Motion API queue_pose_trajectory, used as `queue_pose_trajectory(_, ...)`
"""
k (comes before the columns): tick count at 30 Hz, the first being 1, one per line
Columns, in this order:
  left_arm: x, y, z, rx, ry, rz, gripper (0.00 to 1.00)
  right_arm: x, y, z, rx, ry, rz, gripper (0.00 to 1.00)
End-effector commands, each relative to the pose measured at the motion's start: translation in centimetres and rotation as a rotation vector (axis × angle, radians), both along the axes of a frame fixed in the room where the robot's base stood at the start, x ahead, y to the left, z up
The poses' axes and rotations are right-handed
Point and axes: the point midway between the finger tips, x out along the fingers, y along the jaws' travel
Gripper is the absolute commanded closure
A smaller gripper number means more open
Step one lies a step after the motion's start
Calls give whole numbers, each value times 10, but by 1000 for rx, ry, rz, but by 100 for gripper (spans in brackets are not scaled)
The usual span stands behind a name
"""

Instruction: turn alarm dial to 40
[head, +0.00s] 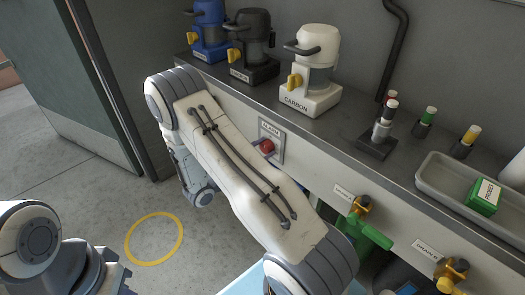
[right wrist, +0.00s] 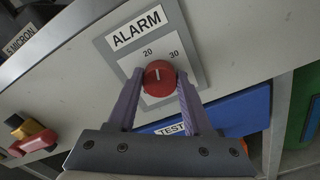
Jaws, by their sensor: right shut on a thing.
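The red alarm dial (right wrist: 159,78) sits on a grey plate (right wrist: 113,61) labelled ALARM. Its white mark points up, between the printed 20 and 30. No 40 can be read; my right finger covers part of the plate's right side. My right gripper (right wrist: 160,76) is shut on the dial, one purple finger on each side. In the head view the dial (head: 267,146) shows on the front of the bench beside my right arm, which hides most of that gripper. Part of my left arm shows at the lower left, but its jaws cannot be made out.
The bench top (head: 335,127) carries a white carbon unit (head: 316,75), a black unit and a blue unit at the back. A grey tray (head: 450,186) holds a green box (head: 484,196). Green and yellow valves (head: 372,234) hang off the front at right. Open floor lies left.

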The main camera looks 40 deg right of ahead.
Motion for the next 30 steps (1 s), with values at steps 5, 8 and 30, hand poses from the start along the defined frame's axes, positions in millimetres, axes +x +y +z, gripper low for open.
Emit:
queue_pose_trajectory(5, 0, 0, -10, 0, 0, 0, 100, -1, 1, -3, 14, -168, 1, 100)
queue_pose_trajectory(8, 0, 0, -16, 0, 0, 0, 100, -1, 1, -4, 22, -264, 1, 100)
queue_pose_trajectory(30, 0, 0, -79, 0, 0, 0, 100, -2, 1, -9, 78, -967, 0, 100)
